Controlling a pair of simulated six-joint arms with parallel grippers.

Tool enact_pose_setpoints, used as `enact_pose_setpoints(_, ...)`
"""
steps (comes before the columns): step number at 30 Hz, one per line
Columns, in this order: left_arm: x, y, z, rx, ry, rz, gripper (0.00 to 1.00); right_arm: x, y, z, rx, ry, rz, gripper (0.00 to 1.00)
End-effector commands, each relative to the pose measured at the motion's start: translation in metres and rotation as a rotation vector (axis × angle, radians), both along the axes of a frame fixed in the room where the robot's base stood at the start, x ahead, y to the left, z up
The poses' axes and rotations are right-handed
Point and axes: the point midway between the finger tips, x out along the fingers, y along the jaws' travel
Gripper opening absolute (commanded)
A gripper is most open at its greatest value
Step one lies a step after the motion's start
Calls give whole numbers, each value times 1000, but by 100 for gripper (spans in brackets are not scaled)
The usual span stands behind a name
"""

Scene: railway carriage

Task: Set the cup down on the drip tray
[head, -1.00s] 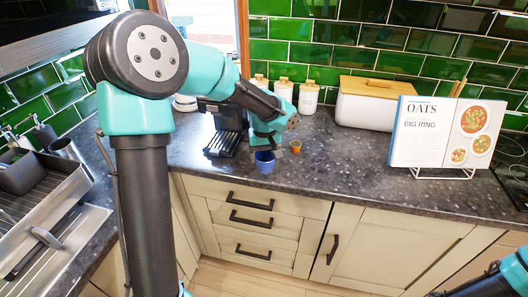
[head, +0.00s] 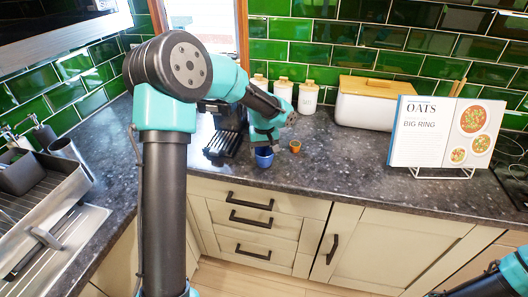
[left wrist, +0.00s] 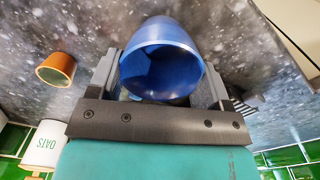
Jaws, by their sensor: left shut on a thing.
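A blue cup (head: 264,158) is held by my left gripper (head: 265,146) over the dark counter, near its front edge. In the left wrist view the cup (left wrist: 161,58) sits between the two grey fingers, its open mouth facing the camera. My left gripper is shut on it. The black drip tray (head: 222,144) of the coffee machine lies left of the cup in the head view, with a clear gap between them. My arm partly hides the machine above it. My right gripper is out of view; only part of that arm shows at lower right.
A small orange cup (head: 295,146) stands just right of the blue cup. White canisters (head: 307,97) and a white bread bin (head: 365,105) stand at the back. A cookbook (head: 440,132) on a stand is at right, a dish rack (head: 45,200) at left.

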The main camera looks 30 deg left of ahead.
Motion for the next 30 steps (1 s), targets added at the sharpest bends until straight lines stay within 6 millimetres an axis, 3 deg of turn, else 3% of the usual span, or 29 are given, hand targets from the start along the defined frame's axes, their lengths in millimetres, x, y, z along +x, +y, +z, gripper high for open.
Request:
enact_pose_setpoints(14, 0, 0, -9, -1, -1, 0, 44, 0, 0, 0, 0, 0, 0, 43)
enact_pose_setpoints(15, 0, 0, -9, -1, -1, 0, 75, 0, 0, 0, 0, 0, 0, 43)
enact_pose_setpoints(22, 0, 0, -8, -1, -1, 0, 97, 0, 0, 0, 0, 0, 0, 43)
enact_pose_setpoints(30, 0, 0, -8, 0, -1, 0, 98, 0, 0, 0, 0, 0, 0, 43)
